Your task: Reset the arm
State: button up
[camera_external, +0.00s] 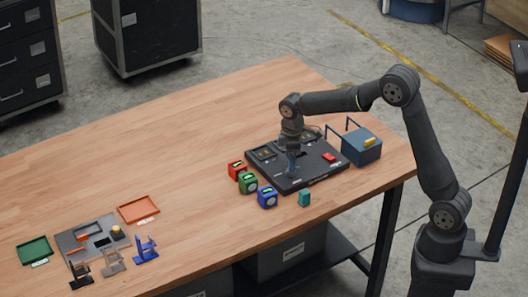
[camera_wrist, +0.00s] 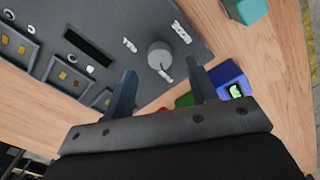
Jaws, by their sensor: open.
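A round grey knob (camera_wrist: 160,54) on the panel shows just beyond and between the fingertips. I cannot tell whether a finger touches the panel.
Red (camera_external: 237,170), green (camera_external: 248,183) and blue (camera_external: 267,196) cubes and a teal block (camera_external: 304,199) stand beside the panel. A blue box with a handle (camera_external: 361,146) is right of it. Trays (camera_external: 138,207) and small stands (camera_external: 146,248) are at left. The middle tabletop is clear.

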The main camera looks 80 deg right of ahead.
jog(key=shift+f, duration=1.9)
jog(key=shift+r, duration=0.1)
notch_tip(320, 180, up, 17)
notch_tip(320, 180, down, 17)
jog(key=shift+f, duration=0.1)
jog(key=shift+m, duration=0.3)
jog(key=m, duration=0.7)
jog(key=shift+m, duration=0.4)
jog(key=m, duration=0.4)
jog(key=shift+m, duration=1.9)
